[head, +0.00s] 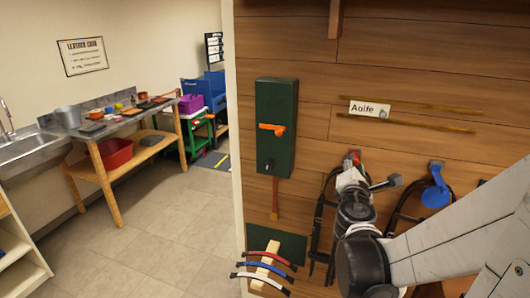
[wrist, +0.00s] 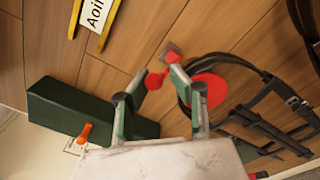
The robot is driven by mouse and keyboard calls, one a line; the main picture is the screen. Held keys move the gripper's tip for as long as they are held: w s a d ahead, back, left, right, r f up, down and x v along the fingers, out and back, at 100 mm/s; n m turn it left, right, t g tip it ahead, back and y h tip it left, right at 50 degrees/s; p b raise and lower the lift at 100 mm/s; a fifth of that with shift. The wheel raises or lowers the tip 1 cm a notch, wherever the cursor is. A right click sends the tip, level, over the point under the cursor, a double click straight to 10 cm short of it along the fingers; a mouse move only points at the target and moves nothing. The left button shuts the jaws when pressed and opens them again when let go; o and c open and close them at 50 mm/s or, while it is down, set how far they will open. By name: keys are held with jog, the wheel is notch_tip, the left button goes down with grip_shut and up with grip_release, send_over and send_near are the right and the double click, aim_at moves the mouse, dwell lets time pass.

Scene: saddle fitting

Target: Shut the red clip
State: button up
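The red clip (wrist: 156,79) shows in the wrist view against the wooden wall, with a grey bracket (wrist: 172,50) beside it. A red disc (wrist: 208,90) lies just to its right, partly hidden by a finger. My gripper (wrist: 157,82) is open, its two fingers apart on either side of the red clip, with no clear contact. In the head view only a small red part of the clip (head: 355,156) shows above my gripper (head: 368,180), which covers the rest. I cannot tell how far the clip is open.
A black strap hangs around the red disc. To the right in the head view a blue disc (head: 436,197) hangs on its own bracket with a strap. A dark green box (head: 276,112) with an orange lever and an "Aoife" label (head: 370,109) are on the wall. A rack of coloured handles (head: 268,265) stands below.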

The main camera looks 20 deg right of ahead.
jog(key=shift+f, duration=0.1)
grip_shut()
notch_tip(320, 180, down, 3)
jog(key=b, duration=0.4)
jog(key=shift+a+f+b, duration=0.15)
jog(key=shift+f+b, duration=0.05)
jog(key=shift+b, duration=0.1)
jog(key=o, duration=0.9)
grip_release()
jog(key=shift+w, duration=0.15)
jog(key=shift+c, duration=0.2)
jog(key=v, duration=1.2)
